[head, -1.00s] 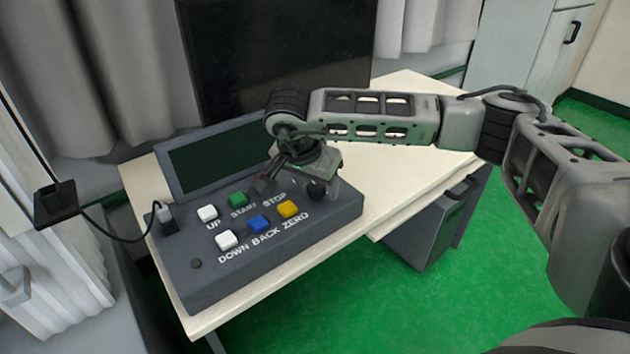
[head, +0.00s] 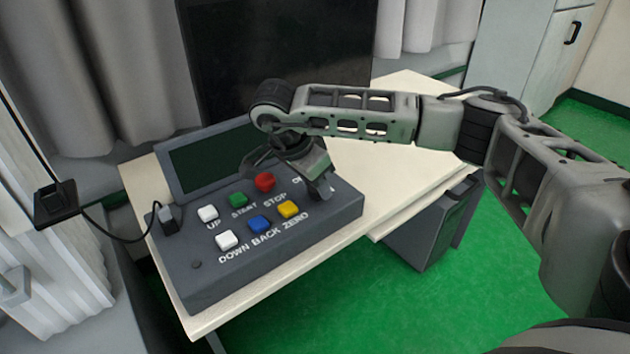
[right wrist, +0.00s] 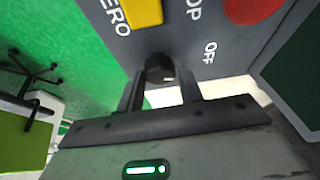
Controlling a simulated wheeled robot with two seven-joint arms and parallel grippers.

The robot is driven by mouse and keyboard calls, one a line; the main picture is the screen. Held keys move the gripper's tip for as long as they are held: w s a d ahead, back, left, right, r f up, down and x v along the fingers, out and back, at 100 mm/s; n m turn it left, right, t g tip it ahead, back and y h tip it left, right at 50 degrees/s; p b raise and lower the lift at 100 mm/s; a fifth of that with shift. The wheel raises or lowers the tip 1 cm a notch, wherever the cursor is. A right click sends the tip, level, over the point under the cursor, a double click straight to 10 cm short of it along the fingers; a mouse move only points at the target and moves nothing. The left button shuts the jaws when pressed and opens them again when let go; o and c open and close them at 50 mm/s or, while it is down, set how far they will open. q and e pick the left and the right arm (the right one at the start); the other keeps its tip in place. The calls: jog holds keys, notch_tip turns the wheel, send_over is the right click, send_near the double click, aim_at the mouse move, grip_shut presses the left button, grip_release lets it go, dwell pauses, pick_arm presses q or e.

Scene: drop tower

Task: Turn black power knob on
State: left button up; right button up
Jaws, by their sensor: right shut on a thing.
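The grey control panel (head: 185,275) lies on a cream table, with a dark tilted screen (head: 215,155) at its back. The black power knob (right wrist: 160,66) sits at the panel's right end, by the yellow ZERO button (right wrist: 144,12) and an OFF label (right wrist: 210,52). My right gripper (right wrist: 160,82) is shut on the knob, one finger on each side of it. In the head view the right gripper (head: 320,189) reaches down over the panel's right end and hides the knob. The knob's exact pointing direction is hard to tell. My left gripper is not in view.
A red STOP button (head: 265,182) and a green START button (head: 237,200) sit left of the gripper. White and blue buttons are farther left. A dark monitor (head: 275,60) stands behind. The table's right part (head: 405,165) is clear.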

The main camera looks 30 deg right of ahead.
jog(key=m+g, duration=0.1)
jog(key=m, duration=0.2)
jog(key=shift+w+r+m, duration=0.1)
jog(key=shift+m, duration=0.3)
jog(key=m, duration=0.1)
jog(key=m+g+p, duration=0.1)
jog(key=m, duration=0.1)
jog(key=shift+w+m+g+y, duration=0.1)
jog(key=shift+m+g+y, duration=0.2)
jog(key=m+g+y+p, duration=0.1)
jog(key=m, duration=0.3)
jog(key=shift+w+d+p, duration=0.1)
jog(key=shift+p, duration=0.2)
jog(key=shift+m+g+y, duration=0.3)
jog(key=shift+m, duration=0.5)
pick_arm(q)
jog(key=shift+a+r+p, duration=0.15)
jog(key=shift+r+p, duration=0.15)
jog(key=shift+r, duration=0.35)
pick_arm(e)
jog(key=shift+m, duration=0.3)
jog(key=shift+d, duration=0.1)
jog(key=o, duration=1)
